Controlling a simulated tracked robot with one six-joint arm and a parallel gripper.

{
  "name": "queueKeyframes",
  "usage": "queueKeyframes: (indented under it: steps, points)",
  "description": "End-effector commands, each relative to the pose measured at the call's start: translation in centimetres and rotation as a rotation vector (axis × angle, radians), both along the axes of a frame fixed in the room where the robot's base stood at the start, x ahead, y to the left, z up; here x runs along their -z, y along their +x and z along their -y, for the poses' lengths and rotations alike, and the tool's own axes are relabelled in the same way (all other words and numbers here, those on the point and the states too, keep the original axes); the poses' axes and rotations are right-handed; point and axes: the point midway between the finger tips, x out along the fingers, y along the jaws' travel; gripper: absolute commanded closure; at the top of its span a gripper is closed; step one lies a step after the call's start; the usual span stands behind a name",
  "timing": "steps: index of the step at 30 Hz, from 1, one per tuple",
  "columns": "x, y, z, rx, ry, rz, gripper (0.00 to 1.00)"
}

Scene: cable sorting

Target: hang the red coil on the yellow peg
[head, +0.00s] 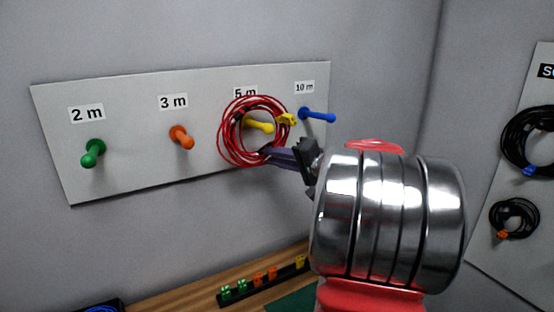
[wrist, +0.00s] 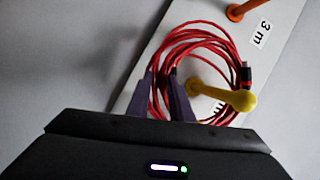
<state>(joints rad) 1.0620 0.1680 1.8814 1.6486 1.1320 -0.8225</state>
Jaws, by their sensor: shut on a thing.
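The red coil (head: 224,140) is at the 5 m place on the board, in front of it. The yellow peg (head: 259,127) shows inside the coil's ring, its tip pointing outward. In the wrist view, the yellow peg (wrist: 243,100) starts inside the ring of the red coil (wrist: 200,38), and its knob overlaps the coil's edge in front. Whether the coil rests on the peg is unclear.
The green peg (head: 93,153) and orange peg (head: 182,138) are bare to the left. The blue peg (head: 318,115) is close on the right, near my wrist. A strip of coloured clips (head: 262,280) lies on the wooden table below. Black coils (head: 515,218) hang on a right-hand board.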

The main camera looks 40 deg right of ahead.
Motion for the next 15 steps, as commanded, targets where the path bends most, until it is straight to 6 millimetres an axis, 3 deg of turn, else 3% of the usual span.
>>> queueKeyframes:
  steps: [15]
  points:
    - [0.3,2.5,0.7,-0.002,-0.001,0.0,1.0]
